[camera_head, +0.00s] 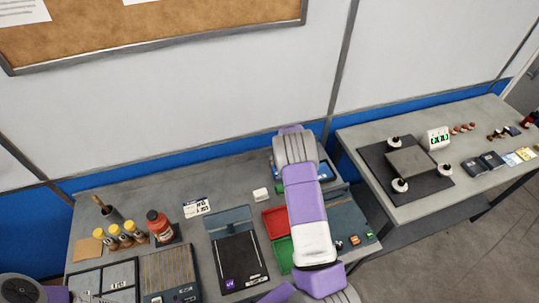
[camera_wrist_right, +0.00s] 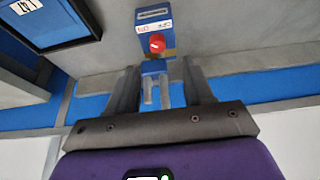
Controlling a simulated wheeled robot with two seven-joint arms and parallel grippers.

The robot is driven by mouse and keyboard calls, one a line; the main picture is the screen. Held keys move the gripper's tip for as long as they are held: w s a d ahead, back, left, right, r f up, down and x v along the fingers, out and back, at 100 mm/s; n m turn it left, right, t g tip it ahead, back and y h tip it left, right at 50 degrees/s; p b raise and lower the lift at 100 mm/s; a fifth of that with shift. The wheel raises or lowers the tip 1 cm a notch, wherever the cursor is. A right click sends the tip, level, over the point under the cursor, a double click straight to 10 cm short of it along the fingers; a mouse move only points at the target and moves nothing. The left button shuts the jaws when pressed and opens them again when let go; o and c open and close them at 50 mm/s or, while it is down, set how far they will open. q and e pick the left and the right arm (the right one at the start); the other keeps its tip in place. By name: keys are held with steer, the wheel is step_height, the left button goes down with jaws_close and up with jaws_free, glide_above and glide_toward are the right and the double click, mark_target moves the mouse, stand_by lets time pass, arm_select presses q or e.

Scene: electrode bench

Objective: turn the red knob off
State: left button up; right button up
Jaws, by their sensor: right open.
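The red knob (camera_wrist_right: 157,42) shows in the right wrist view on a small blue and white box (camera_wrist_right: 154,22), just beyond my right gripper (camera_wrist_right: 160,75). The gripper's two dark fingers are spread apart, with the knob ahead of the gap between them and apart from both. A blue piece with pale prongs (camera_wrist_right: 153,85) shows between the fingers. In the head view my right arm reaches to the back of the bench and hides the knob and the gripper. My left gripper is out of view; only part of my left arm shows at the bottom left corner.
The grey bench (camera_head: 150,190) carries a red bottle (camera_head: 159,225), several small jars, a dark tray (camera_head: 240,262), a red bin (camera_head: 277,222) and a green bin (camera_head: 284,254). A small white block (camera_head: 260,194) lies left of my arm. A second table (camera_head: 375,135) stands to the right.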

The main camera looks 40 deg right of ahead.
steer(key=shift+s+x, duration=0.2)
steer(key=shift+x, duration=1.5)
steer(key=shift+s+x, duration=0.15)
steer(key=shift+x, duration=1.55)
steer(key=shift+f, duration=0.15)
steer(key=shift+c, duration=0.4)
jaws_close()
